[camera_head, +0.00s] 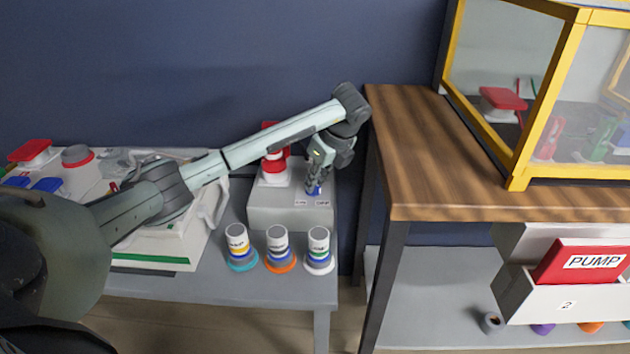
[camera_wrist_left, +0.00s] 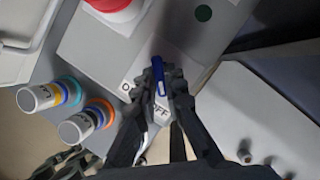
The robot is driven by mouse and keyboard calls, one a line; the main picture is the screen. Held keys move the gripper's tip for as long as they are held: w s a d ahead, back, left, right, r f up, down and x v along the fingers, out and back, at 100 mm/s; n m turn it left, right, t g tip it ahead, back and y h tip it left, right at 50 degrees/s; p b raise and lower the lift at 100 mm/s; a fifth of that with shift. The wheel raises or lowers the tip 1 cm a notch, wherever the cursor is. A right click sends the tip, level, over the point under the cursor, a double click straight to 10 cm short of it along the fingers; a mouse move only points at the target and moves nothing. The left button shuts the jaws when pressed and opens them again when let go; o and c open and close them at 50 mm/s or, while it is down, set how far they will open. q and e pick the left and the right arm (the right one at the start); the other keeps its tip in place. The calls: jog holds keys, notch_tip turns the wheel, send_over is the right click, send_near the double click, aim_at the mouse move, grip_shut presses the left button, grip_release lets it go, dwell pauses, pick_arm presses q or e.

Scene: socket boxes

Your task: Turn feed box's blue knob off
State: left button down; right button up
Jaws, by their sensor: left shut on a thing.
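The feed box is a grey box (camera_head: 270,210) on the grey table at centre left in the head view. Its top carries a blue knob (camera_wrist_left: 157,72), with a label reading OFF beside it in the left wrist view; part of the other label is hidden. My left gripper (camera_head: 314,186) reaches down onto the box top from above. In the left wrist view its fingers (camera_wrist_left: 160,92) are shut on the blue knob. A red button (camera_head: 273,163) on a white base sits on the same box, left of the gripper.
Several labelled cylinders with coloured bases (camera_head: 278,248) stand in front of the box. A wooden table (camera_head: 480,150) with a yellow-framed case is to the right. A bin with a red PUMP sign (camera_head: 588,262) hangs below it.

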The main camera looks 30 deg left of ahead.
dwell(0.3)
pick_arm(q)
jog(key=c, duration=1.6)
grip_release()
jog(key=v, duration=1.2)
jog(key=shift+d, duration=0.1)
